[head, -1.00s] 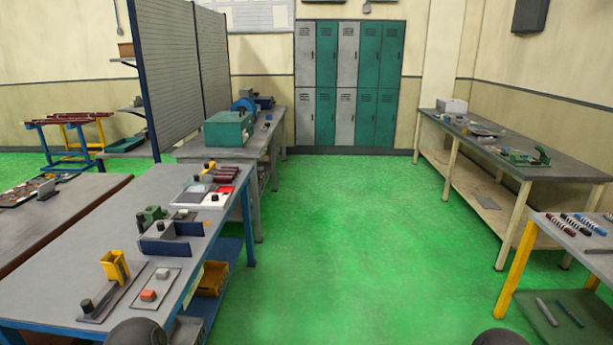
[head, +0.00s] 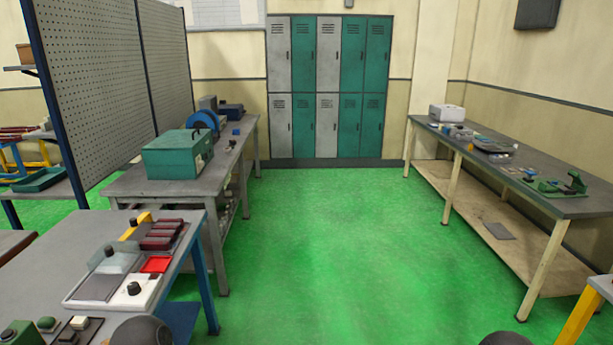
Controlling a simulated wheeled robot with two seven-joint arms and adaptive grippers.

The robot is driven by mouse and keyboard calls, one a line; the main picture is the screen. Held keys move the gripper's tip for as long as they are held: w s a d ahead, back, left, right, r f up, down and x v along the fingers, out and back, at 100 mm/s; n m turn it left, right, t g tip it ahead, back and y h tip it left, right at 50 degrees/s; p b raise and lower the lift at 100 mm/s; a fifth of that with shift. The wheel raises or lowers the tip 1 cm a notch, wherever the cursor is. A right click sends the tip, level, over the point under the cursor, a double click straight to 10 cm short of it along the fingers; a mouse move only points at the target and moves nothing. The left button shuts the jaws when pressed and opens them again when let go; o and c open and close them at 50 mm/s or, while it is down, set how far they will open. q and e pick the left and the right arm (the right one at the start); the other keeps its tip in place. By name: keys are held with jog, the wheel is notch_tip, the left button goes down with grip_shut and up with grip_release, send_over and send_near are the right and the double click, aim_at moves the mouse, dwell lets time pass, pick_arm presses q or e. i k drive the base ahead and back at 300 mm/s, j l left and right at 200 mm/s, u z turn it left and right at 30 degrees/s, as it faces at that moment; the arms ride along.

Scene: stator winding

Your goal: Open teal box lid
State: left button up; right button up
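The teal box (head: 178,154) stands on the grey workbench (head: 118,184) at the left, beyond the nearer table. Its lid looks closed. Neither of my grippers is in the head view. Only dark rounded parts of mine show at the bottom edge, and they are apart from the box.
A nearer table (head: 45,255) with a white tray (head: 130,296) and small parts stands at the lower left. A blue round machine (head: 205,121) is behind the box. A long bench (head: 545,204) runs along the right. The green floor (head: 330,250) between is clear.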

aim_at(171, 139)
jog(key=i+l, duration=0.1)
jog(key=i, duration=0.9)
jog(key=i+l, duration=0.1)
jog(key=i, duration=0.95)
jog(key=i+u, duration=0.3)
jog(key=i, duration=0.2)
jog(key=i+l+u, duration=0.15)
jog(key=i+u, duration=0.15)
jog(key=i, duration=0.25)
jog(key=i+l+u, duration=0.3)
jog(key=i, duration=0.2)
jog(key=i+l+u, duration=0.3)
jog(key=i+l, duration=0.05)
jog(key=i, duration=0.1)
